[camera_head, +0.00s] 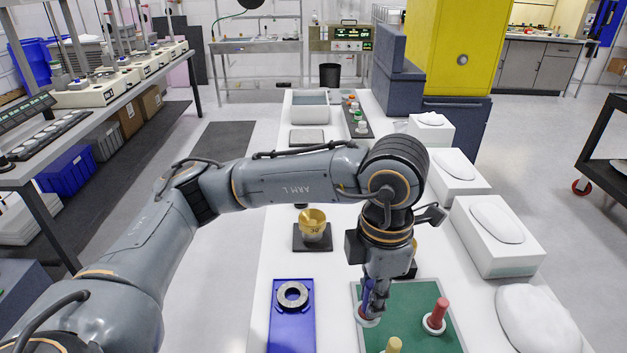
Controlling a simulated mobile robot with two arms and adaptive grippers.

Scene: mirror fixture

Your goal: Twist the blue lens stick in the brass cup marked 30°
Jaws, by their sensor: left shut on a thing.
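The blue lens stick (365,297) is upright at the left of the green mat (410,334), its lower end at a pale round base (368,318). My left gripper (374,297) points down and is shut on the stick, hiding part of it. A brass cup (312,222) stands on a dark square plate farther back and left; its marking is too small to read surely. Another dark and brass-coloured item (412,269) is mostly hidden behind my left wrist. My right gripper is not in view.
A red stick (438,313) and a yellow stick (393,346) stand on the green mat. A blue plate with a metal ring (293,294) lies to the left. White boxes (498,241) line the table's right side. A grey tub (310,110) stands at the back.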

